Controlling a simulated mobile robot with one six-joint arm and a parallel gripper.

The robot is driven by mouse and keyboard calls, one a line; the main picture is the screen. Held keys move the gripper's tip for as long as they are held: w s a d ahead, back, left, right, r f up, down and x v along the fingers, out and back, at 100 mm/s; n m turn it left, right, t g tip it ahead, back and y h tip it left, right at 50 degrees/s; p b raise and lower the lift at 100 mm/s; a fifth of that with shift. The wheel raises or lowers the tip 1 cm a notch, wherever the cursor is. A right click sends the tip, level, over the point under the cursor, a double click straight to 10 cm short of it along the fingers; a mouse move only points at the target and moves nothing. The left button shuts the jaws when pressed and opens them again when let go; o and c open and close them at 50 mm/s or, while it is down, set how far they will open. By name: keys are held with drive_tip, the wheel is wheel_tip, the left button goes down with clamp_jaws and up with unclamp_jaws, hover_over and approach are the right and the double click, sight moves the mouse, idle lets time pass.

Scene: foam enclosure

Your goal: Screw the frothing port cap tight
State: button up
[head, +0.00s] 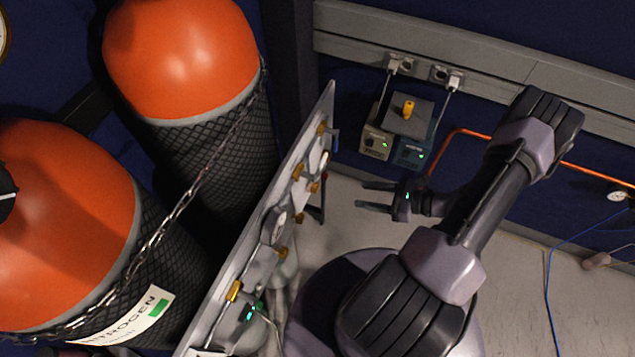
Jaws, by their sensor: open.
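A grey panel (258,235) stands upright and is seen at a steep angle, with several brass-coloured fittings along it. One brass fitting (321,129) is near its far end, another (282,252) is midway, and a yellow one (233,290) is near the close end. I cannot tell which part, if any, is the frothing port cap. My gripper (361,196) is open and empty, its two fingers pointing left toward the panel's far half. A gap shows between the fingertips and the panel fittings; the depth is hard to judge.
Two orange-topped gas cylinders (180,60) (65,215) stand behind the panel, with a chain (185,203) across them. Two small boxes (377,140) (412,150) with green lights are by the wall. An orange pipe (475,133) runs along the wall. Bare floor (340,230) lies below my gripper.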

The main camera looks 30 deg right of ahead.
sight(313, 187)
drive_tip(key=b+x, duration=0.3)
drive_tip(key=x, duration=1.1)
drive_tip(key=shift+w+a+f+b, duration=0.2)
drive_tip(key=shift+a+b, duration=0.05)
drive_tip(key=shift+b, duration=0.05)
drive_tip(key=shift+c, duration=0.2)
clamp_jaws()
